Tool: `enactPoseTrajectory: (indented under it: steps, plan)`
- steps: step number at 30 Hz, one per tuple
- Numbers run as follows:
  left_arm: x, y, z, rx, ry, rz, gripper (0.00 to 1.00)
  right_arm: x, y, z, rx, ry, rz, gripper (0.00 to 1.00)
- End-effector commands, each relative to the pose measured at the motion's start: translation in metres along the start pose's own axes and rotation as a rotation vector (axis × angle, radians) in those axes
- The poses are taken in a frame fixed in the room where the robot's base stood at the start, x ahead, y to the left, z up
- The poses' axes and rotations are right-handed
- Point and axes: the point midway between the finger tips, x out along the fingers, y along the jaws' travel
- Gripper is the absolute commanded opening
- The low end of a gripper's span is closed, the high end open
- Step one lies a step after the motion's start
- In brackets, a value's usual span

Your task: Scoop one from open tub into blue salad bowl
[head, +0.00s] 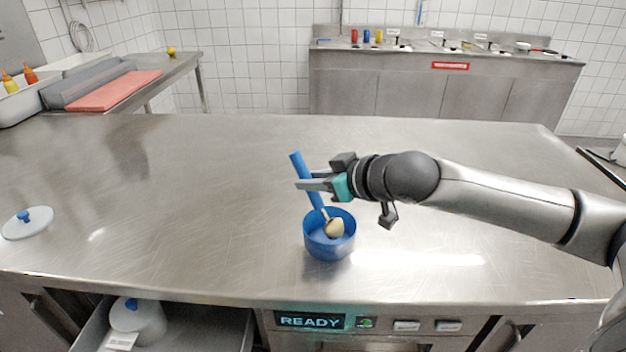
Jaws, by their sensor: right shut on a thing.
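The blue salad bowl (316,245) stands on the steel counter near its front edge, right of the picture's middle. My right gripper (308,180) is shut on the blue handle (296,160) of a scoop, above the bowl. The scoop slants down to the right, and its head is at the bowl's opening. A pale yellow lump (334,229) shows at the scoop head; I cannot tell if it touches the bowl's inside. No open tub is clearly in view. My left gripper is not in view.
A pale lid with a blue knob (27,222) lies at the counter's left. Below the front edge, an open drawer (228,325) holds a lidded tub (140,320). The counter (200,190) is largely clear. A red board (115,92) lies on the left side table.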

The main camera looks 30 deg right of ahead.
Motion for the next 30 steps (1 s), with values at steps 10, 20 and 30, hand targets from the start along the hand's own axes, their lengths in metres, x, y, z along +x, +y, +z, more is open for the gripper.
enactPoseTrajectory:
  steps: [10,20,30]
  plan:
    - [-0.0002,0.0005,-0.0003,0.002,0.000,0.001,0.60,-0.0004,0.0001,-0.0010,-0.001,0.002,0.000,0.00]
    - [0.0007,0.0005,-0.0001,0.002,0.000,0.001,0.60,0.0001,0.0000,-0.0002,-0.001,0.002,0.000,0.00]
    - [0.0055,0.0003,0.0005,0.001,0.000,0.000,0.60,0.0020,-0.0004,0.0035,0.000,0.001,0.000,0.00]
